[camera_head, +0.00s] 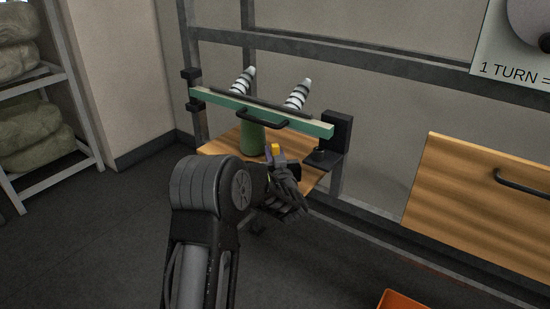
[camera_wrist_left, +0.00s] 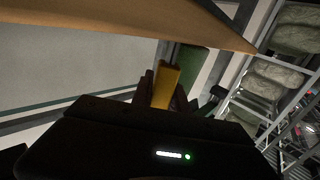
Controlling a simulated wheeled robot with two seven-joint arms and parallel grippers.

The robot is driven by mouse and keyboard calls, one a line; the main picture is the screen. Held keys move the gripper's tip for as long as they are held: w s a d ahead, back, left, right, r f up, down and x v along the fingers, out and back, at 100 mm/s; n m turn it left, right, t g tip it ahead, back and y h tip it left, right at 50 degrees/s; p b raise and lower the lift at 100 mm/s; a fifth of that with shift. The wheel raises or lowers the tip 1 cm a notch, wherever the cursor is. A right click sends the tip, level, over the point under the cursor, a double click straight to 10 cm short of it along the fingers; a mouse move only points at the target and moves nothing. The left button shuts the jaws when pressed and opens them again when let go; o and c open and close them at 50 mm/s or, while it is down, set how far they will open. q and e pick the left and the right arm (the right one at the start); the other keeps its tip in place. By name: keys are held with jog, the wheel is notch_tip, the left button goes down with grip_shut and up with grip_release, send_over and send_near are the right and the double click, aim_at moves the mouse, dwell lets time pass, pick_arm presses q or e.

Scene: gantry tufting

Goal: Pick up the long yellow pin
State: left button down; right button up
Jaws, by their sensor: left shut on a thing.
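The yellow pin (camera_wrist_left: 167,85) stands up between the fingers of my left gripper (camera_wrist_left: 165,100) in the left wrist view. My left gripper is shut on it. In the head view only the pin's yellow end (camera_head: 276,149) shows above my left gripper (camera_head: 277,162), close to the front edge of the small wooden shelf (camera_head: 226,145). The rest of the pin is hidden by the fingers and wrist. My right gripper is in neither view.
A green bar (camera_head: 225,103) with a dark handle and two black-and-white striped cones spans above the shelf. A green cylinder (camera_head: 252,138) stands on the shelf beside my gripper. A wooden panel (camera_head: 480,205) is at right, an orange bin (camera_head: 402,300) below.

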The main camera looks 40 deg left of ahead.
pick_arm(q)
jog(key=shift+r, duration=0.1)
jog(key=shift+r, duration=0.75)
jog(key=s+r, duration=0.1)
jog(key=s, duration=1.7)
jog(key=shift+d+r, duration=0.2)
jog(key=shift+r, duration=0.2)
